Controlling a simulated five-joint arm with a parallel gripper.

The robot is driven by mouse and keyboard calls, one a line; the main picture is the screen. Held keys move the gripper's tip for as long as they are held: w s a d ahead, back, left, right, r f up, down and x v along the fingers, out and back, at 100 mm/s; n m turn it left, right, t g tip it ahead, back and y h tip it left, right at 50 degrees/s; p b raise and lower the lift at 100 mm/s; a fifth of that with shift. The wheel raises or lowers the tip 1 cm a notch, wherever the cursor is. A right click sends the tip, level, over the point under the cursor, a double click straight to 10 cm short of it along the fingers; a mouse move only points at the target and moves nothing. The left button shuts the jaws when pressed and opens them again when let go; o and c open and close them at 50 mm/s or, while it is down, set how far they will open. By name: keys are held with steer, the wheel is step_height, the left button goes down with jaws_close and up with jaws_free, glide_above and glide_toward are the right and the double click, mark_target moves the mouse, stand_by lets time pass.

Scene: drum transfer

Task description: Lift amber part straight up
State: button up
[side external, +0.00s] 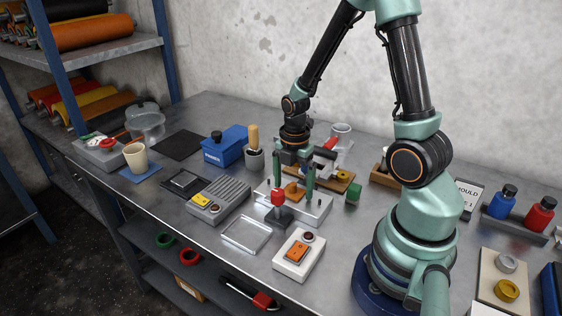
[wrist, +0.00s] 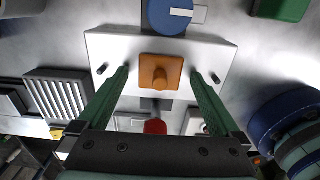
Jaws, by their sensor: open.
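The amber part (side external: 292,191) is a small block with a raised knob. It sits on a white fixture plate (side external: 308,212) in the middle of the bench. In the wrist view the amber part (wrist: 161,72) lies near the plate's centre, between two dark pins. My gripper (side external: 296,184) points down over it, its green fingers open on either side. In the wrist view my gripper (wrist: 160,76) shows a gap between each finger and the part. The fingers look apart from the part, and nothing is held.
A red-knobbed lever (side external: 278,198) stands close in front of the plate. A grey ribbed box (side external: 218,198) is to the left, and a white box with an orange switch (side external: 299,254) is in front. A blue box (side external: 224,147) and a wooden-handled tool (side external: 254,138) stand behind left.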

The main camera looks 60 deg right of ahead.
steer(key=c, duration=1.4)
steer(key=shift+o, duration=0.2)
